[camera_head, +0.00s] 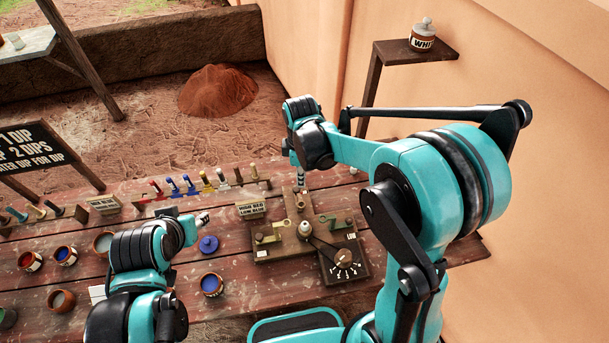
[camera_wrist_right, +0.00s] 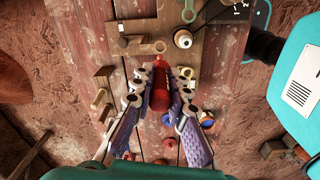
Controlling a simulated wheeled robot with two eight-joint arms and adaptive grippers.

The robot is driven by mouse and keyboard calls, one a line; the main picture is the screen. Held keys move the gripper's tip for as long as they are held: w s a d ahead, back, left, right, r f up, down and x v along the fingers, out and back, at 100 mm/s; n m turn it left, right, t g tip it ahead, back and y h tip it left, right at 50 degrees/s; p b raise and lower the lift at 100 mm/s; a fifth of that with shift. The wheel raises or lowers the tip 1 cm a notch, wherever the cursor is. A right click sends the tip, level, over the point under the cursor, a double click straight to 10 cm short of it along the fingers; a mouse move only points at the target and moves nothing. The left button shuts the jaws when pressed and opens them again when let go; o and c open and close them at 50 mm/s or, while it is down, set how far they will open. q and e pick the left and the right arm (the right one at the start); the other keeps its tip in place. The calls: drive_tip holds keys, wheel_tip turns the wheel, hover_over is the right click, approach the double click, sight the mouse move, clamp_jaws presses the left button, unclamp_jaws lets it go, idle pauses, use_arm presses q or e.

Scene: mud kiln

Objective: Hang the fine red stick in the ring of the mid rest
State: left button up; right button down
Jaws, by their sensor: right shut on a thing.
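My right gripper (camera_wrist_right: 160,108) is shut on the fine red stick (camera_wrist_right: 160,88), one finger on each side. In the head view the right gripper (camera_head: 298,172) points down above the back of the wooden stand. What seems to be the mid rest (camera_head: 301,204) stands just in front of it. My left gripper (camera_head: 203,217) is low over the table, left of the stand; its jaw opening is unclear.
The stand (camera_head: 327,268) carries other rests, a pale knob (camera_head: 305,229) and a dial (camera_head: 344,257). Several coloured sticks line the table's back. A blue lid (camera_head: 208,244) and paint pots (camera_head: 212,285) are nearby. A wall rises at right.

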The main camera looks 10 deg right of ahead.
drive_tip(key=shift+a+f+b, duration=0.1)
drive_tip(key=shift+f+b, duration=0.25)
drive_tip(key=shift+f, duration=0.15)
drive_tip(key=shift+f+b, duration=1.65)
drive_tip(key=shift+f, duration=0.75)
drive_tip(key=shift+b, duration=0.3)
drive_tip(key=shift+f, duration=0.15)
drive_tip(key=shift+f+b, duration=0.45)
drive_tip(key=shift+b, duration=0.15)
drive_tip(key=shift+f, duration=0.2)
drive_tip(key=shift+f+b, duration=0.6)
drive_tip(key=shift+b, duration=0.1)
drive_tip(key=shift+f, duration=0.15)
drive_tip(key=shift+f+b, duration=0.55)
drive_tip(key=shift+b, duration=0.05)
